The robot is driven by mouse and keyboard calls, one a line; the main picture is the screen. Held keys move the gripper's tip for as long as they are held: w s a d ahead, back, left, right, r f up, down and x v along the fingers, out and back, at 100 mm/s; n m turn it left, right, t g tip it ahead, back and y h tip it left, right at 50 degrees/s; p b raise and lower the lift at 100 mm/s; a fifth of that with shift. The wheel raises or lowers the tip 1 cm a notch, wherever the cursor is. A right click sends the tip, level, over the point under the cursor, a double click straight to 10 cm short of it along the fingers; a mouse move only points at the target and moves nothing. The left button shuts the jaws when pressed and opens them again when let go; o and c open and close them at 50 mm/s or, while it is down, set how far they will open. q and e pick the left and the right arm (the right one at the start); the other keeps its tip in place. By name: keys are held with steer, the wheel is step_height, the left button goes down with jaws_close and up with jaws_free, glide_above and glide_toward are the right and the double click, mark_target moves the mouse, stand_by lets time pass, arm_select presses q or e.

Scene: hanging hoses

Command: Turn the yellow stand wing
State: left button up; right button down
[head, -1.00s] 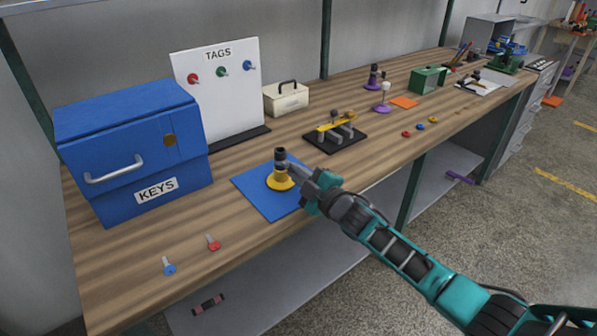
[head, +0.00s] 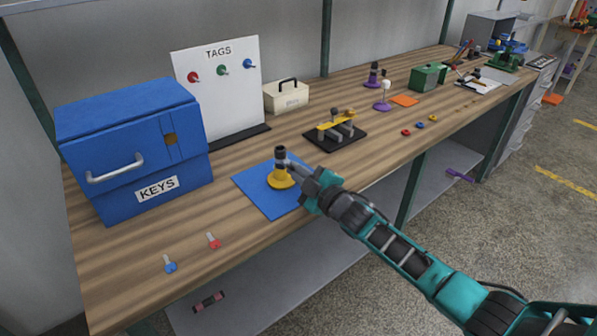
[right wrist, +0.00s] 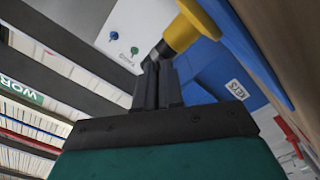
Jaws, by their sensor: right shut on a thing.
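The yellow stand (head: 281,180) is upright on a blue mat (head: 256,197) near the front edge of the bench. It has a round yellow base, a yellow post and a dark top. In the right wrist view its yellow body (right wrist: 181,33) shows just beyond the fingertips. My right gripper (head: 291,167) reaches in from the right at the stand's post, and its fingers (right wrist: 155,67) are closed together. They are shut on a small grey wing (right wrist: 161,50) at the side of the stand, mostly hidden by the fingers. My left gripper is not in view.
A blue KEYS cabinet (head: 130,145) stands left and a white TAGS board (head: 218,95) behind. A black-based rack with a yellow bar (head: 335,135) is right of the mat. Blue and red keys (head: 170,265) lie in front. Bare wood lies between keys and mat.

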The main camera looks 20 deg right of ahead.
stand_by(0.9)
steer(key=c, duration=1.3)
jaws_free()
steer(key=p+v, duration=0.1)
steer(key=v, duration=1.2)
steer(key=shift+a, duration=0.1)
